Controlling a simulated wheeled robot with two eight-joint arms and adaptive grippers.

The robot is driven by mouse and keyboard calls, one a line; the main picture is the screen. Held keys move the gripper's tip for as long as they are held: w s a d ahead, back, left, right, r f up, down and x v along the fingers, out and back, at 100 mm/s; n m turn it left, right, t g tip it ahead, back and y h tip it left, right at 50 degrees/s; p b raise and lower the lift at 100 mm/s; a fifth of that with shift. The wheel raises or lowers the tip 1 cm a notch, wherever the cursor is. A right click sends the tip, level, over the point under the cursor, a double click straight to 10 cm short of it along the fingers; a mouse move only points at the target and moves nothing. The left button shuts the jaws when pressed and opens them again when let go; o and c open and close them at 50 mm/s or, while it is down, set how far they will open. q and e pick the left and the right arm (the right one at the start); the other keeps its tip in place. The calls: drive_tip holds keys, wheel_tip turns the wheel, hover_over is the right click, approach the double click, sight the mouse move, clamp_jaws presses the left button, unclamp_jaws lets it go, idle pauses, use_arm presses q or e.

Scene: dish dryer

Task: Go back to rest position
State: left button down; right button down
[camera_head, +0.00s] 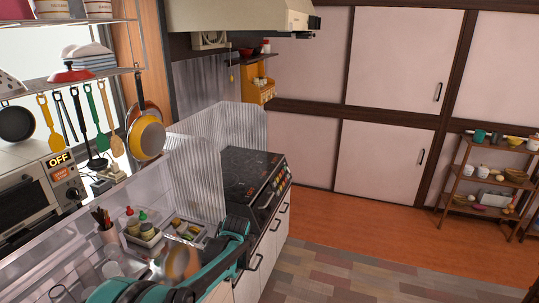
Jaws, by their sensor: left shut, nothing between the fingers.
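My left arm, teal and black, shows at the bottom of the head view, over the counter's front edge. My right gripper is out of view.
The counter holds a utensil cup (107,236), a condiment tray (148,238) and a toaster oven (35,195). A ribbed splash guard (190,175) stands beside the black stove (252,172). Pans and utensils hang above. The floor (340,275) on the right is clear before a shelf rack (468,180).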

use_arm(q)
drive_tip(key=s+a+r+n+t+h, duration=0.1)
drive_tip(key=s+a+r+n+t, duration=0.2)
drive_tip(key=s+r+n, duration=0.9)
drive_tip(key=s+f+n+t+h, duration=0.1)
drive_tip(key=s+n, duration=0.6)
drive_tip(key=s, duration=0.7)
drive_tip(key=shift+a+f+t, duration=0.25)
drive_tip(key=shift+f+t, duration=0.4)
drive_tip(key=shift+t, duration=0.05)
